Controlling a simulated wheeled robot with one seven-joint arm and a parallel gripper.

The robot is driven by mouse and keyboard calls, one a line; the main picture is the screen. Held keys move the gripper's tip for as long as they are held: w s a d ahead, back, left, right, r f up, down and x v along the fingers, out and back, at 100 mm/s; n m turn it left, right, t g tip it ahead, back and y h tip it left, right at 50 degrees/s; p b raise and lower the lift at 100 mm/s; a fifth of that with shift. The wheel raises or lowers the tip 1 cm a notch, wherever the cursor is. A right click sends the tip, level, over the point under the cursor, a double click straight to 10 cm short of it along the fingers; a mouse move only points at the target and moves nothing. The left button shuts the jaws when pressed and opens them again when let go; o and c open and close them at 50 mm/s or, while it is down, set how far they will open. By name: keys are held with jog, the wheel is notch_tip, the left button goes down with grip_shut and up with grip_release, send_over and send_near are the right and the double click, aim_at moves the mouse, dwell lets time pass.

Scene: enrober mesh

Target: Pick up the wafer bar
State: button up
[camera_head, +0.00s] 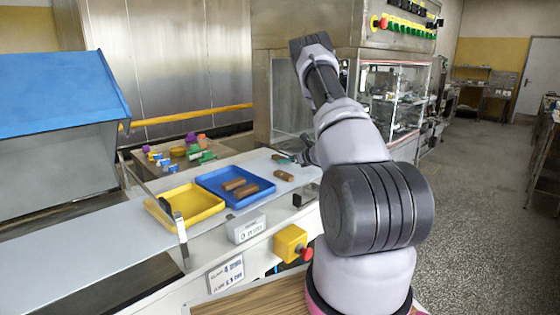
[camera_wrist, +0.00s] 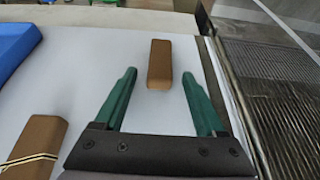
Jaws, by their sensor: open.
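A brown wafer bar (camera_head: 284,175) lies on the pale belt surface, to the right of the blue tray. In the wrist view the wafer bar (camera_wrist: 160,63) lies ahead, its near end between the two green fingertips. My gripper (camera_wrist: 162,72) is open, with a finger on each side of the bar's near end and a gap on both sides. In the head view my gripper (camera_head: 288,159) is partly hidden behind my arm, just above the bar.
A blue tray (camera_head: 212,178) holds brown bars; a yellow tray (camera_head: 193,218) stands to its left. In the wrist view another brown bar (camera_wrist: 37,143) with a pale band lies at lower left. A metal edge and mesh (camera_wrist: 268,80) run along the right.

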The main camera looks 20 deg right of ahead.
jog(key=c, duration=1.1)
